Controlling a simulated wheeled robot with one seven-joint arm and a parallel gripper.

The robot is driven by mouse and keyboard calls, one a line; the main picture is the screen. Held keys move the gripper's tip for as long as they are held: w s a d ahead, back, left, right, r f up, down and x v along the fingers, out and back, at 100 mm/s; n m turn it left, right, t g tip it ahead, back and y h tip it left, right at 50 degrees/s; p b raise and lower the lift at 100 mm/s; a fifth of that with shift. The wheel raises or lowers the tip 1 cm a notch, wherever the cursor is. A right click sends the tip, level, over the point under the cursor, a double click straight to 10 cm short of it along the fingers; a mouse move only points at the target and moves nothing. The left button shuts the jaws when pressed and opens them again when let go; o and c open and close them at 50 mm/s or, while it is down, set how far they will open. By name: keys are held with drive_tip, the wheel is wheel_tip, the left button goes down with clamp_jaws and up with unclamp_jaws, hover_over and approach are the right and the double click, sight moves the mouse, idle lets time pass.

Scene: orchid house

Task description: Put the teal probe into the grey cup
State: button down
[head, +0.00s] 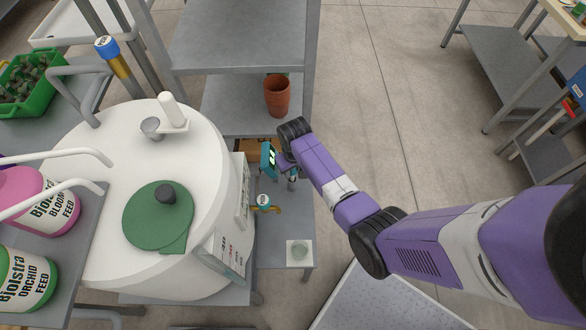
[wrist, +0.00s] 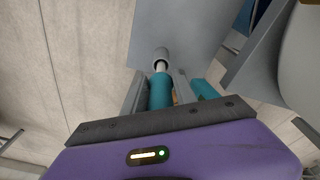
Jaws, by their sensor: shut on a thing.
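My gripper (head: 291,167) is low over the grey shelf beside the white tank in the head view. In the wrist view my gripper (wrist: 158,86) is shut on the teal probe (wrist: 160,92), with one finger on each side. The probe's pale shaft points away from my gripper. A short grey cylinder, seemingly the grey cup (wrist: 161,55), is in line with the shaft's end. I cannot tell whether the shaft is inside it or only in front of it. In the head view my gripper largely hides the probe, and the cup is not clear there.
A teal meter with a lit display (head: 268,159) stands close left of my gripper. A terracotta pot (head: 277,95) stands behind. The white tank (head: 100,255) blocks the left; open floor (head: 400,100) lies right.

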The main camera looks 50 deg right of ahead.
drive_tip(key=shift+f, duration=0.4)
drive_tip(key=shift+f+b, duration=1.4)
drive_tip(key=shift+f, duration=0.25)
drive_tip(key=shift+c, duration=2.2)
unclamp_jaws()
drive_tip(key=shift+r, duration=0.2)
drive_tip(key=shift+r+p, duration=3.85)
drive_tip(key=shift+p, duration=0.1)
drive_tip(key=shift+s, duration=0.1)
